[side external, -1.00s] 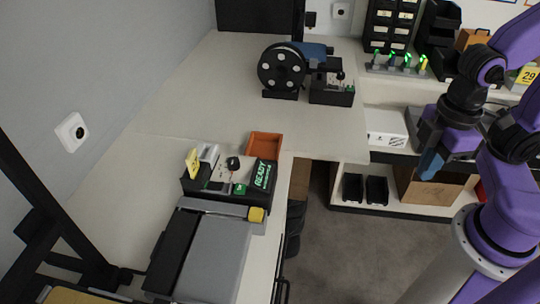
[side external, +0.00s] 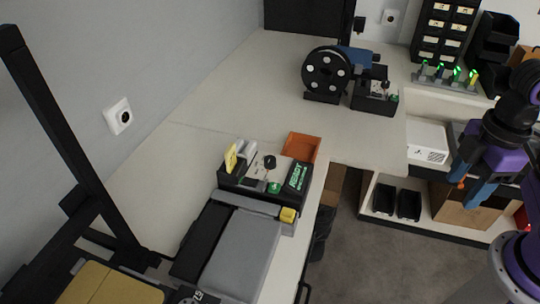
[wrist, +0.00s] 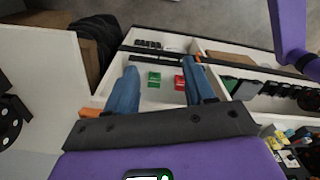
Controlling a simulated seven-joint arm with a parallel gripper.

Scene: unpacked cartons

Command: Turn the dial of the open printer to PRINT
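The dial's setting is too small to read. A second machine with a black reel (side external: 327,72) and a small control box (side external: 374,97) stands farther back. I cannot tell which is the open printer. My gripper (side external: 465,193) is open and empty at the right, well away from both; its blue fingers also show in the wrist view (wrist: 160,64).
An orange tray (side external: 302,147) sits beside the panel, and a yellow tag (side external: 231,158) stands at its left. A white box (side external: 427,142) lies on the right bench, above black bins (side external: 396,202) and a carton. Open floor lies between the benches.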

